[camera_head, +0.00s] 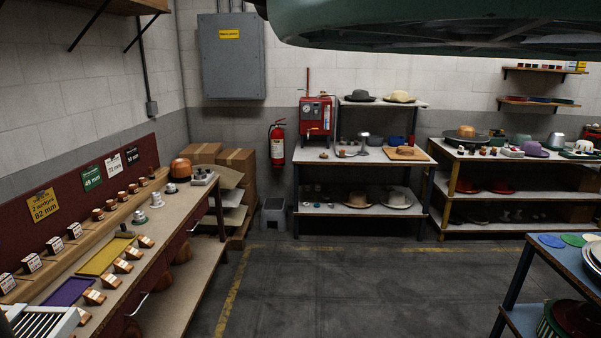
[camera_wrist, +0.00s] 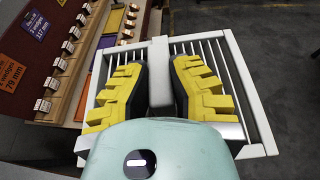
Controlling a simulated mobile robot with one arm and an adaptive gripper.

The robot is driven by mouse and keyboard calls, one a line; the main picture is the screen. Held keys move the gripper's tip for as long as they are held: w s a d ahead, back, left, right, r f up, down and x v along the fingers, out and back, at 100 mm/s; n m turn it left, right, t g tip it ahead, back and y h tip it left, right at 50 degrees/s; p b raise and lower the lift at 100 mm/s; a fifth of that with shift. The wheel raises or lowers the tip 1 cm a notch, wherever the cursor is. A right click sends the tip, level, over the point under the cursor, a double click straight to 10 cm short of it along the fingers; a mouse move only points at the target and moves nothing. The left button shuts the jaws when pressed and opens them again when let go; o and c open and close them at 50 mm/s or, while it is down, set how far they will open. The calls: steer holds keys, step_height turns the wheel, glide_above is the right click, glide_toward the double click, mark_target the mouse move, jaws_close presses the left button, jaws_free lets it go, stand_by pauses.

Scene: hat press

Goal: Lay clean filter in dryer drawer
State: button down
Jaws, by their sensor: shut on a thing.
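My gripper (camera_wrist: 159,62) shows in the wrist view, its yellow ridged fingers on either side of a light grey bar at the middle of a white slatted frame. This frame, which looks like the filter (camera_wrist: 247,88), is held in front of the gripper and appears off the floor. Its slats also show at the lower left corner of the head view (camera_head: 42,322), in front of the workbench. The fingers cover part of it. I cannot make out which thing is the dryer drawer. Dark red drawer fronts with handles (camera_head: 138,304) lie under the left bench top.
The left workbench (camera_head: 196,204) carries small labelled blocks, a yellow mat (camera_head: 104,257) and a purple mat (camera_head: 68,291). Shelves with hats stand along the back wall. A blue-framed table (camera_head: 517,286) is at the lower right. The middle floor (camera_head: 330,290) is clear.

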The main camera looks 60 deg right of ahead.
step_height(320, 180, up, 23)
steer(key=p, duration=2.5)
steer(key=shift+s, duration=0.1)
